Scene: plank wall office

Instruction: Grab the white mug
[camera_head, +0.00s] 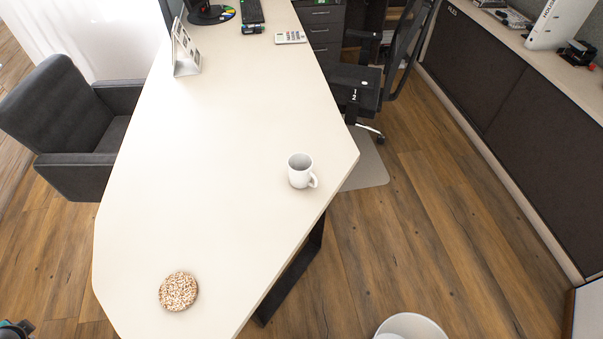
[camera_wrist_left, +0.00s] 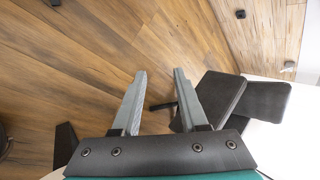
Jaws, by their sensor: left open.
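The white mug (camera_head: 300,171) stands upright on the pale desk (camera_head: 230,130), close to its right edge, with its handle toward the lower right. The mug is not in the left wrist view. My left gripper (camera_wrist_left: 158,73) is open and empty in the left wrist view, its two fingers apart over the wooden floor. In the head view only a small dark part at the bottom left corner shows, far from the mug. My right gripper is in neither view.
A round speckled coaster (camera_head: 178,291) lies on the desk's near end. A photo stand (camera_head: 186,52) and a calculator (camera_head: 290,37) are at the far end. A grey armchair (camera_head: 75,130) stands left, a black office chair (camera_head: 365,80) beyond the desk's right edge. The desk's middle is clear.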

